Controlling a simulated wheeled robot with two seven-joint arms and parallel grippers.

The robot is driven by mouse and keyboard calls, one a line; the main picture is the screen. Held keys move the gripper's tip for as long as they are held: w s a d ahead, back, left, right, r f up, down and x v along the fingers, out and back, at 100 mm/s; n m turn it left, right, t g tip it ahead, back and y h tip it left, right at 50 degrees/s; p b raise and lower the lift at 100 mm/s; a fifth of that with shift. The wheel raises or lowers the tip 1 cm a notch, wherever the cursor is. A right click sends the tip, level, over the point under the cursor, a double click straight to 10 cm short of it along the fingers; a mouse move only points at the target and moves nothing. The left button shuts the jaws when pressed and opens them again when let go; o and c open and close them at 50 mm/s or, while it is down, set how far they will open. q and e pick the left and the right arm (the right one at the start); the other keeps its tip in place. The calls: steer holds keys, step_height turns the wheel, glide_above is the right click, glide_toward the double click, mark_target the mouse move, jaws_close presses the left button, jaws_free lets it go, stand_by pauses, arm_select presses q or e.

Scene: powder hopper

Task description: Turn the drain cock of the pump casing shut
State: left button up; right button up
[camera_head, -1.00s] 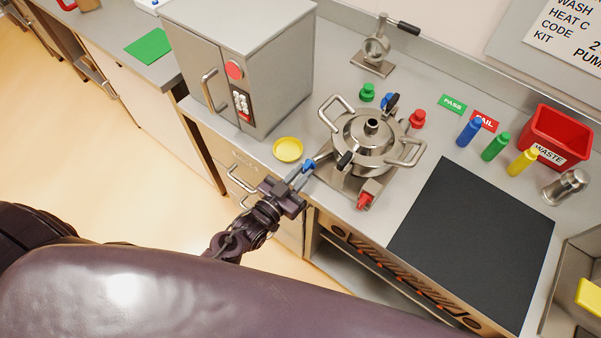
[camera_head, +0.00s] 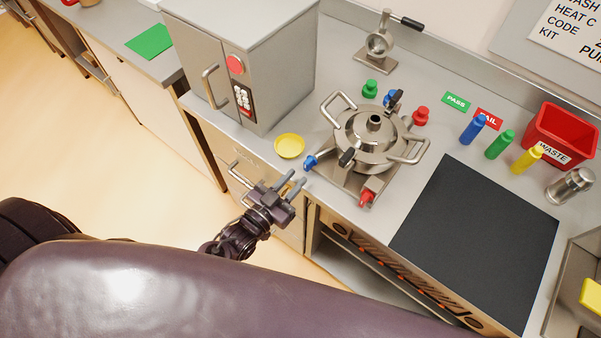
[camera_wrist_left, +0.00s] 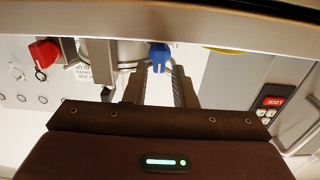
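The steel pump casing (camera_head: 372,138) stands on a plate on the counter, with two looped handles and black knobs. A cock with a blue handle (camera_head: 310,162) sticks out at its left front. Another with a red handle (camera_head: 366,197) is at its front right. I cannot tell from the pictures which is the drain cock. My left gripper (camera_head: 291,184) is open and empty, in front of the counter edge, below and apart from the blue handle. In the left wrist view the blue handle (camera_wrist_left: 159,57) shows beyond the gap between the fingers (camera_wrist_left: 159,82). My right gripper is out of view.
A yellow dish (camera_head: 289,146) lies just left of the blue handle. A steel cabinet (camera_head: 240,75) stands further left. A black mat (camera_head: 475,240) lies at right, with bottles and a red waste bin (camera_head: 560,135) behind. The counter's front edge lies close to my gripper.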

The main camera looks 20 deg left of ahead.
arm_select(q)
steer(key=v, duration=0.4)
steer(key=shift+b, duration=0.3)
steer(key=s+a+f+g+y, duration=0.1)
steer(key=s+a+f+g, duration=0.15)
steer(key=f, duration=0.65)
steer(key=s+a+f+n+g+y+b, duration=0.1)
steer(key=s+f+g+y, duration=0.15)
steer(key=f, duration=0.65)
steer(key=s+a+f+g+y, duration=0.1)
steer(key=s+f+g, duration=0.25)
steer(key=f, duration=0.55)
steer(key=s+a+f+g+y, duration=0.1)
steer(key=s+f+g, duration=0.2)
steer(key=s+f, duration=0.4)
steer(key=s+a+f+g+b, duration=0.1)
steer(key=s+f+g, duration=0.3)
steer(key=s+f, duration=0.4)
steer(key=s, duration=0.5)
steer(key=shift+s+a+n+y, duration=0.15)
steer(key=shift+a+n+y, duration=0.1)
steer(key=shift+n+y, duration=0.1)
steer(key=shift+f+g, duration=0.15)
steer(key=shift+g, duration=0.1)
